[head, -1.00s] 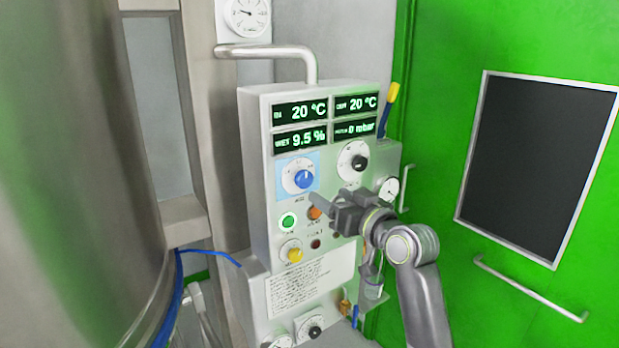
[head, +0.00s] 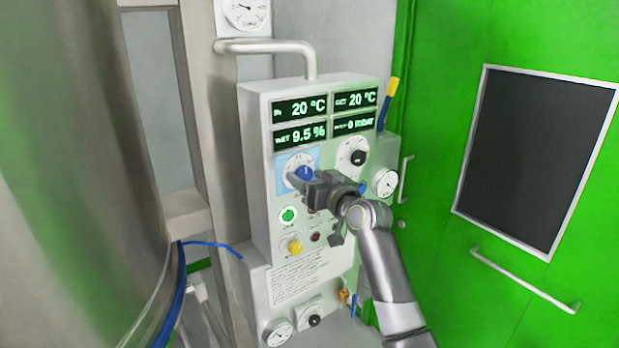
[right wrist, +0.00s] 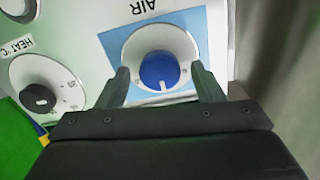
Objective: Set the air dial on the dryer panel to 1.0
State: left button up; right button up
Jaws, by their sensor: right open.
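The air dial has a blue knob on a white round scale over a light blue square. In the head view the blue knob (head: 304,173) is partly hidden by my right gripper (head: 300,180). In the right wrist view the blue knob (right wrist: 159,70) lies between the two fingers of my right gripper (right wrist: 162,88), with a gap on each side. The gripper is open. A white pointer mark shows at the knob's lower edge in that view; the scale numbers cannot be read. The dryer panel (head: 262,110) is a pale box with green-lit displays. My left gripper is not in view.
A black heat knob (head: 358,158) is right of the air dial; it also shows in the wrist view (right wrist: 38,97). Below are a green button (head: 288,215) and a yellow knob (head: 295,247). A steel vessel (head: 70,180) stands left, a green door (head: 430,200) right.

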jog(key=c, duration=1)
jog(key=shift+o, duration=0.2)
jog(key=shift+f+n+b, duration=0.25)
jog(key=shift+n+b, duration=0.15)
jog(key=shift+b, duration=0.5)
jog(key=n+b, duration=0.7)
jog(key=b, duration=0.3)
jog(key=shift+f, duration=0.1)
jog(key=shift+r+n+b, duration=0.2)
jog(key=shift+n+b, duration=1.8)
jog(key=shift+n, duration=0.1)
jog(key=o, duration=1)
jog(key=shift+r, duration=0.1)
jog(key=shift+c, duration=0.2)
jog(key=shift+s, duration=0.15)
